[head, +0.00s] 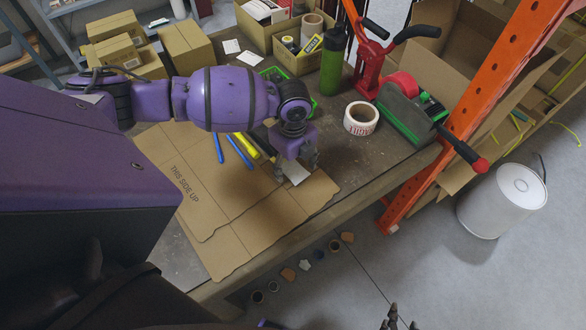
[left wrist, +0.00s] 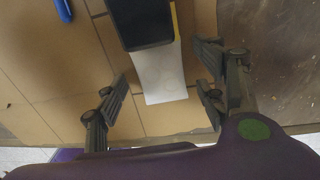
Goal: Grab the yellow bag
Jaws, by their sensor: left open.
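No thing in view is clearly a yellow bag. A narrow yellow item (head: 246,146) lies on the flat cardboard (head: 185,160), partly hidden by my left arm; a yellow edge (left wrist: 175,22) shows beside a black object (left wrist: 143,22) in the left wrist view. My left gripper (head: 292,174) points down over the cardboard, open and empty. A white sheet or card (head: 298,173) lies below it and between its fingers in the left wrist view (left wrist: 162,76). My right gripper (head: 398,320) shows only as dark fingertips at the bottom edge.
Two blue pens (head: 219,148) lie beside the yellow item. A green bottle (head: 332,62), a tape roll (head: 361,118) and a tape dispenser (head: 408,118) stand behind. An orange rack post (head: 480,90) rises at the right. A white bin (head: 503,200) stands on the floor.

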